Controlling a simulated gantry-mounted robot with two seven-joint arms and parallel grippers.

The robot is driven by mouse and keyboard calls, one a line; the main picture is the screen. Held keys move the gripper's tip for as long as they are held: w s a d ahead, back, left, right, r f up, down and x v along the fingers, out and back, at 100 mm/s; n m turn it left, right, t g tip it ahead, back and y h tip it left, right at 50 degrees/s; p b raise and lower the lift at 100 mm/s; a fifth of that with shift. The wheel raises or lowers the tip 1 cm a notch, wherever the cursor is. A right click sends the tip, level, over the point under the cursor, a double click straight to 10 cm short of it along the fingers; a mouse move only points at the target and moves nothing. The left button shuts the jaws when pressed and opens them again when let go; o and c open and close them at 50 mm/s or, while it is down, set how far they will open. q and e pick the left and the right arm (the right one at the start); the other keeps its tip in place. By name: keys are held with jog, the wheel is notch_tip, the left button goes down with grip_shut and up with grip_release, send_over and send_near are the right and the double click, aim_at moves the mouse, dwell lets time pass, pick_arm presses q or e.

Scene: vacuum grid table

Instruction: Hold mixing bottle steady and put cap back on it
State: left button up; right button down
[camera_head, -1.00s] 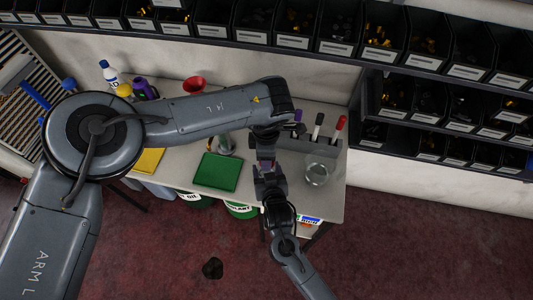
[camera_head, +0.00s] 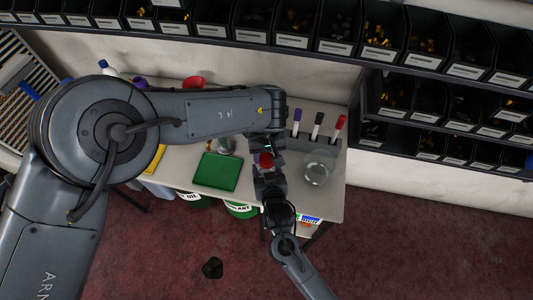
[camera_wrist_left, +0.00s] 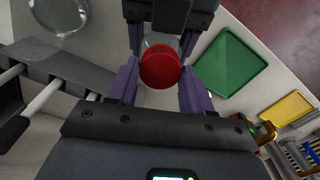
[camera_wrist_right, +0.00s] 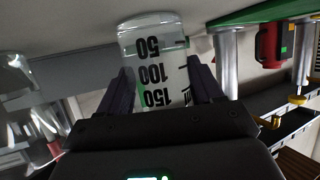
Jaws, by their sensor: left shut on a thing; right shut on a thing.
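The red cap (camera_head: 266,160) shows between my two grippers in the head view, above the table's front part. In the left wrist view the red cap (camera_wrist_left: 160,70) sits between the purple fingers of my left gripper (camera_wrist_left: 158,88), which is shut on it. The clear mixing bottle (camera_wrist_right: 153,65), with black graduation marks, is between the fingers of my right gripper (camera_wrist_right: 162,88), which is shut on it. A bit of the clear bottle (camera_wrist_left: 162,41) shows just behind the cap in the left wrist view. Whether the cap is seated or only resting over the bottle, I cannot tell.
A clear round glass vessel (camera_head: 318,170) and a rack with several markers (camera_head: 317,124) stand right of the grippers. A green tray (camera_head: 217,172) lies to the left, with a metal vessel (camera_head: 225,146) behind it. Bins (camera_head: 340,28) line the back wall.

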pick_arm(q)
jog(key=o, duration=1)
jog(key=shift+r, duration=2.25)
